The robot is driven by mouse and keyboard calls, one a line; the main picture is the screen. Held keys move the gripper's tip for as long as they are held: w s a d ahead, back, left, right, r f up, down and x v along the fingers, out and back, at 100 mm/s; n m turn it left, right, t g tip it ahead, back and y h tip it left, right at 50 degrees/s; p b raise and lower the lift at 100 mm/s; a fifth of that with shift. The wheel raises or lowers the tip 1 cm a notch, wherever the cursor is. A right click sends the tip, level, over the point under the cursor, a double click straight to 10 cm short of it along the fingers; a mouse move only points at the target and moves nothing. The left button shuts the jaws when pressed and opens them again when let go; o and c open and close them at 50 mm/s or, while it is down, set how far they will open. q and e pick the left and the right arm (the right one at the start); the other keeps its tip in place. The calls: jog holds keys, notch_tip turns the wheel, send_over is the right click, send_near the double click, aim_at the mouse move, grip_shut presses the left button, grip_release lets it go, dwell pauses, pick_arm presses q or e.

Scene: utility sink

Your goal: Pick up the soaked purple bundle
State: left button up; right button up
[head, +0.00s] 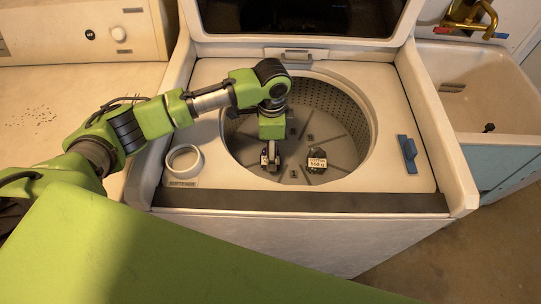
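My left gripper (270,164) points down into the open washer drum (338,120), low over its grey floor. Its fingers are small and dark here, and I cannot tell whether they are open or shut, or hold anything. My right gripper is not in view.
The drum's round rim surrounds my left gripper. A white ring-shaped cup (184,161) stands on the washer top at left, and a blue handled tool (407,153) lies at right. The raised lid (300,41) is behind. A sink (480,85) with a brass faucet (468,18) stands at right.

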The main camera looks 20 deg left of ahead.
pick_arm(q)
jog(key=f, duration=0.3)
jog(key=shift+a+f, duration=0.2)
jog(key=shift+f, duration=0.05)
jog(key=shift+c, duration=0.3)
jog(key=shift+r, duration=0.1)
jog(key=c, duration=1.5)
jog(key=shift+r+p, duration=11.6)
jog(key=shift+r, duration=5.4)
jog(key=shift+c, duration=0.2)
